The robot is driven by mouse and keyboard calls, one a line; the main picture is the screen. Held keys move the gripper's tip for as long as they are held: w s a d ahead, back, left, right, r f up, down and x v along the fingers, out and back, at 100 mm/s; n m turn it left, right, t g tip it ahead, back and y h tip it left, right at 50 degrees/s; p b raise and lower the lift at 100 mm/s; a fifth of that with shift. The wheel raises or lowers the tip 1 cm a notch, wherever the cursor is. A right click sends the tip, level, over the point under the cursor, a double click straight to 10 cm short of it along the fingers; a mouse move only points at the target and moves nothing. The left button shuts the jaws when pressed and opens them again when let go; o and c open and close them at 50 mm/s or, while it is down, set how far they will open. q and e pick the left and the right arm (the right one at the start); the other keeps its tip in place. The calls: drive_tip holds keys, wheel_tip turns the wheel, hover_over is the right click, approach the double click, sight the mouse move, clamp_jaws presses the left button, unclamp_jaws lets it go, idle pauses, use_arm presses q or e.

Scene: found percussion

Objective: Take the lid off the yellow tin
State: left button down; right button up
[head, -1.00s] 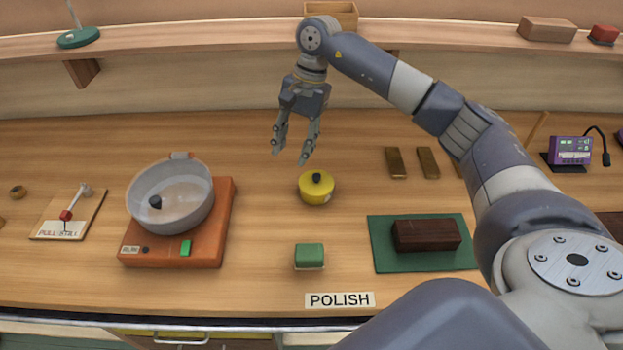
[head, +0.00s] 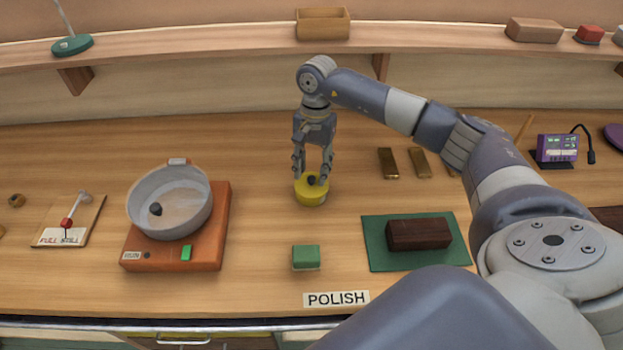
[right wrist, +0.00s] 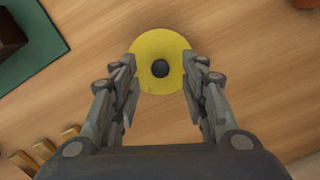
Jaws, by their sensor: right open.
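The yellow tin (head: 311,196) stands upright on the wooden bench, with its yellow lid (right wrist: 148,79) on top. The lid has a dark round knob (right wrist: 160,68) at its centre, which also shows in the head view (head: 311,180). My right gripper (head: 312,180) points down over the tin. Its two fingers are apart, one on each side of the knob. In the right wrist view the fingertips (right wrist: 160,60) sit over the lid's left and right edges, with a gap between them and the knob. I cannot tell whether they touch the lid. My left gripper is not in view.
A grey pan (head: 168,200) on an orange base (head: 222,225) stands left of the tin. A green block (head: 306,257) is in front, and a green mat (head: 378,258) with a dark brown block (head: 418,235) lies to the right. Brass bars (head: 388,163) lie behind right.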

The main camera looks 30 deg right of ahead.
drive_tip(key=shift+a+f, duration=0.1)
drive_tip(key=shift+f, duration=0.95)
clamp_jaws()
drive_tip(key=shift+r, duration=0.2)
